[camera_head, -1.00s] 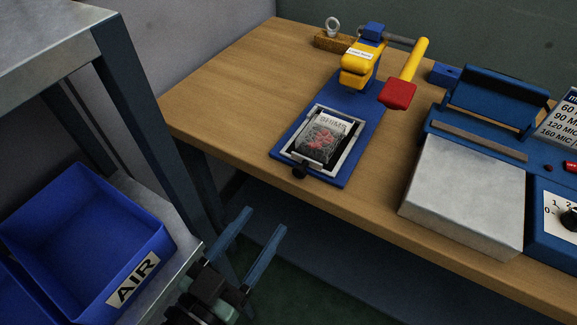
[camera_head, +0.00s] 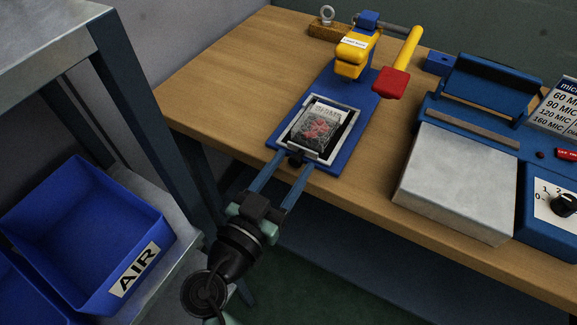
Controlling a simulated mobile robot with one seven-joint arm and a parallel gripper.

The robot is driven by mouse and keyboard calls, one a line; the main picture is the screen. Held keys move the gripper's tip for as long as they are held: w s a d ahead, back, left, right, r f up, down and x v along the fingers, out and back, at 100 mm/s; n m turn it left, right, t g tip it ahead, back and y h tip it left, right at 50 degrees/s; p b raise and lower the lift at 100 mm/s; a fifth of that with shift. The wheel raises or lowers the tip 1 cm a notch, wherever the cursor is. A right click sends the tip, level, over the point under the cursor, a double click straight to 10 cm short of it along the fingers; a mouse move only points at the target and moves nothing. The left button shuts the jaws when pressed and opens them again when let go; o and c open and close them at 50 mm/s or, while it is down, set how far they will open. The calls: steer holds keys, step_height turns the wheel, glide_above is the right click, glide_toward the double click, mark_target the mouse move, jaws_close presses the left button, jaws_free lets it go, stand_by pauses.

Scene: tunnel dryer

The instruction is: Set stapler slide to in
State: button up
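The stapler stands on the wooden bench, with a blue base plate (camera_head: 362,107), a yellow head (camera_head: 354,53) and a yellow lever with a red grip (camera_head: 390,83). Its slide (camera_head: 341,146), a pale metal frame, lies at the near end of the base, out in front of the head. A clear bag with a printed label (camera_head: 316,127) lies in the frame. A dark knob (camera_head: 296,160) is at the slide's near edge. My gripper (camera_head: 290,165) is open, its two blue fingers on either side of the knob; I cannot tell whether they touch it.
The wooden bench (camera_head: 215,92) is clear left of the stapler. A blue sealing machine with a pale metal plate (camera_head: 455,185) stands to the right. A blue bin marked AIR (camera_head: 85,235) sits on a metal shelf at the lower left, near a dark table leg.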

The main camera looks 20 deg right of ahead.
jaws_close()
stand_by(1.2)
